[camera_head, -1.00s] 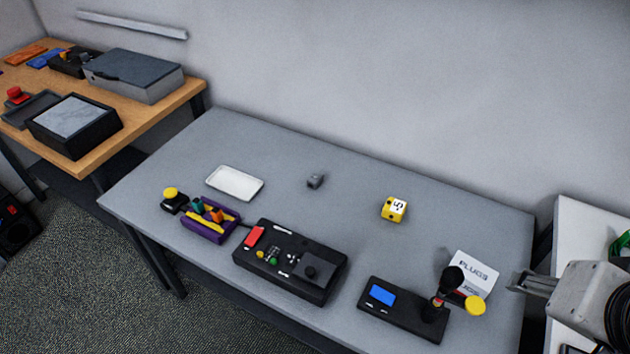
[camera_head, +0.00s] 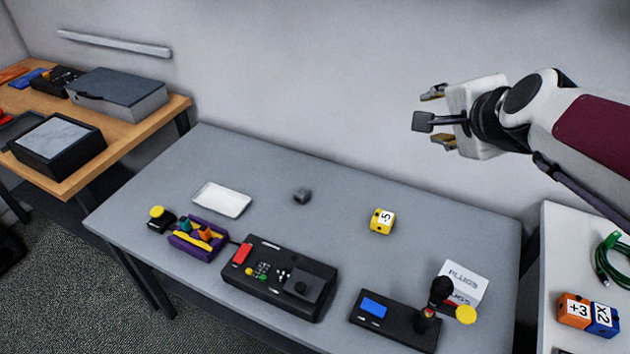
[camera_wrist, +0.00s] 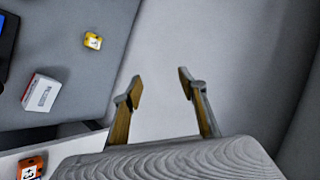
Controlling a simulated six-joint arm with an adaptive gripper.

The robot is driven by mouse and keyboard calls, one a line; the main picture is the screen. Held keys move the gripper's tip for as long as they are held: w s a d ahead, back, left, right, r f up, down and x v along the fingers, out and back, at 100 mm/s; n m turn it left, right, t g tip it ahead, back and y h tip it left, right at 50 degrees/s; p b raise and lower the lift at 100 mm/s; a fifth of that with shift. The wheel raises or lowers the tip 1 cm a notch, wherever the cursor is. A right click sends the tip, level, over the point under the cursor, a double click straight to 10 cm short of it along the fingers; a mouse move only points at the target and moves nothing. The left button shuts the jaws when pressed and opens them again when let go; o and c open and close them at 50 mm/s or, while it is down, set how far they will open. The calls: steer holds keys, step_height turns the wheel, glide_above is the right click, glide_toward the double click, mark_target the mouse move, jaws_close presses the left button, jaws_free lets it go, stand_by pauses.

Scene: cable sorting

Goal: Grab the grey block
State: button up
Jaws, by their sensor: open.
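The grey block (camera_head: 302,196) is a small dark-grey cube. It lies on the grey table (camera_head: 340,196) towards the back, right of the white tray, in the head view. It does not show in the wrist view. My gripper (camera_head: 434,117) is in the air at the upper right of the head view, in front of the wall. In the wrist view my gripper (camera_wrist: 158,88) has its two fingers spread apart with nothing between them.
A yellow cube (camera_head: 382,221) stands right of the grey block. Bare table surrounds the block.

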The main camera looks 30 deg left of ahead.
steer(key=w+a+f+m+t, duration=0.2)
steer(key=w+a+m, duration=0.4)
steer(key=w+a, duration=0.55)
steer(key=m+t+h, duration=0.2)
steer(key=m+h, duration=0.1)
steer(key=m, duration=1.2)
glide_above(297, 197)
steer(key=d, duration=0.1)
step_height(297, 197, down, 24)
steer(key=s+f+m+h, duration=0.1)
steer(key=s+f+m, duration=0.1)
steer(key=f, duration=0.3)
steer(key=s+a+f+m+h, duration=0.1)
steer(key=s+f+m, duration=0.1)
steer(key=f, duration=0.3)
steer(key=s+f+m+h, duration=0.1)
steer(key=s+f+m, duration=0.1)
steer(key=f, duration=0.3)
steer(key=shift+s+a+f, duration=0.25)
steer(key=shift+s+a, duration=0.15)
steer(key=shift+s, duration=0.3)
steer(key=shift+s+d+f+m+h, duration=0.1)
steer(key=shift+s+f+m+h, duration=0.25)
steer(key=shift+f, duration=0.15)
steer(key=shift+w, duration=0.1)
steer(key=shift+x, duration=1.25)
steer(key=shift+w, duration=0.1)
